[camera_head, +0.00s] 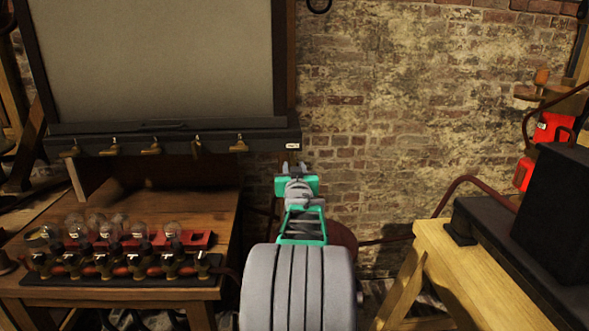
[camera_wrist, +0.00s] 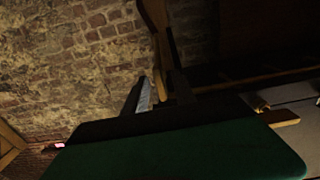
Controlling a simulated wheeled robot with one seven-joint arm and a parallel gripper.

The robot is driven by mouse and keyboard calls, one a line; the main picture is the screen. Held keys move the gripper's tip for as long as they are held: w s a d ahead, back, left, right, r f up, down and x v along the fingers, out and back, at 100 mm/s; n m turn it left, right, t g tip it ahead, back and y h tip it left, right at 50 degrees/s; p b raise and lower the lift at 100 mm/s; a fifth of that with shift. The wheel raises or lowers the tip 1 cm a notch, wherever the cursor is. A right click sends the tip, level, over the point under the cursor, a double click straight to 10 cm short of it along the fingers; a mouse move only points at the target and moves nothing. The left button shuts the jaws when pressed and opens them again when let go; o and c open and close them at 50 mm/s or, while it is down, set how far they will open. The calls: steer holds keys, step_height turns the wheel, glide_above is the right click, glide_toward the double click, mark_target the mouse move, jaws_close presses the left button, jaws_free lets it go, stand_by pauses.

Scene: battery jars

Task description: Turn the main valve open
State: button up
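I cannot pick out the main valve for certain in either view. Several small brass taps or hooks (camera_head: 151,147) hang along the dark ledge under the large grey board in the head view. A dark rail with brass fittings (camera_head: 120,266) and several glass bulbs or jars (camera_head: 138,230) sits on the wooden bench at left. My gripper (camera_head: 294,170) is in front of the brick wall, just below the right end of the ledge, seen from behind. It seems to hold nothing, but its finger gap is too small to judge. The wrist view is dark and shows no clear valve.
The wooden bench (camera_head: 140,203) is left of my arm. A pale wooden table (camera_head: 462,262) with a black box (camera_head: 556,215) stands at right. Red equipment (camera_head: 549,127) and a curved pipe (camera_head: 470,182) are near the right wall. The brick wall (camera_head: 400,110) between is bare.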

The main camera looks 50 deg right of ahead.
steer(key=v, duration=0.8)
steer(key=shift+b, duration=0.3)
steer(key=shift+d, duration=0.1)
